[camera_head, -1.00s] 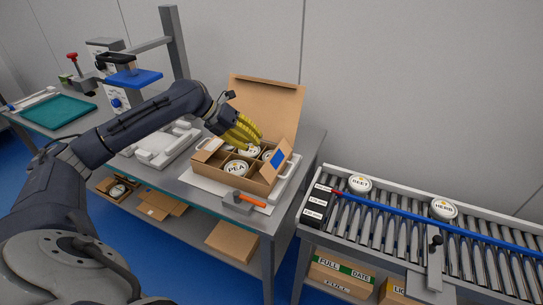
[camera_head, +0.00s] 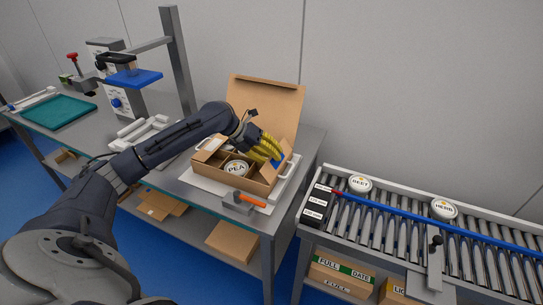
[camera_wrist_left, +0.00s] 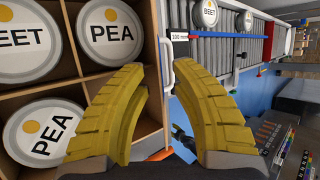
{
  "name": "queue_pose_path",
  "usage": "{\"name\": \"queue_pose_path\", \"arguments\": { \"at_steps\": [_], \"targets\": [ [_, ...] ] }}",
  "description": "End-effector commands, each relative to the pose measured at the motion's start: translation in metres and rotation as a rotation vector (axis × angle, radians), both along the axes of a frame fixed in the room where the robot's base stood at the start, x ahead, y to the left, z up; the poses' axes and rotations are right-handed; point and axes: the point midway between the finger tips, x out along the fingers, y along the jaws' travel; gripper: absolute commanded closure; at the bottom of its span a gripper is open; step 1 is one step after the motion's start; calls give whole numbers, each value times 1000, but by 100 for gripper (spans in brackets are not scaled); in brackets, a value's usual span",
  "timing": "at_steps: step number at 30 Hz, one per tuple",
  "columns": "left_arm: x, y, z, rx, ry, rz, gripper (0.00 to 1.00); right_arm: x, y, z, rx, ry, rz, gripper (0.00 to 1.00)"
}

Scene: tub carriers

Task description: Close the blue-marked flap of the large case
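The large brown case (camera_head: 232,181) stands on the grey bench with its tall back lid raised. Its right-hand flap (camera_head: 288,150) stands up and carries a blue mark (camera_head: 278,160), partly covered by my fingers. My left gripper (camera_head: 270,151) has yellow ribbed fingers and is over the right part of the case, beside that flap. In the left wrist view its fingers (camera_wrist_left: 162,85) are apart with a gap between them, above the case's right edge. I cannot tell whether they touch the flap. Tubs marked PEA (camera_wrist_left: 110,30) sit in the compartments. My right gripper is not in view.
An orange-handled tool (camera_head: 243,202) lies at the bench's front edge by the case. A roller conveyor (camera_head: 400,235) with two white tubs and a blue rail runs at the right. A white tray (camera_head: 140,130) is behind my left arm.

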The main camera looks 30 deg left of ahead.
Motion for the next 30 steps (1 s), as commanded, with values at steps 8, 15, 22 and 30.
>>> {"name": "queue_pose_path", "arguments": {
  "at_steps": [8, 15, 22, 30],
  "targets": [
    [0, 0, 0, 0, 0, 0, 88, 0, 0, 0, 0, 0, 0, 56],
    [0, 0, 0, 0, 0, 0, 100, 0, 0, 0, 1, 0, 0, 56],
    [-1, 1, -2, -15, 1, 1, 100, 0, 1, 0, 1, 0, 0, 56],
    [-2, 9, -12, -225, -16, 1, 100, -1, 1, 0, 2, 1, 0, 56]
  ]
}}
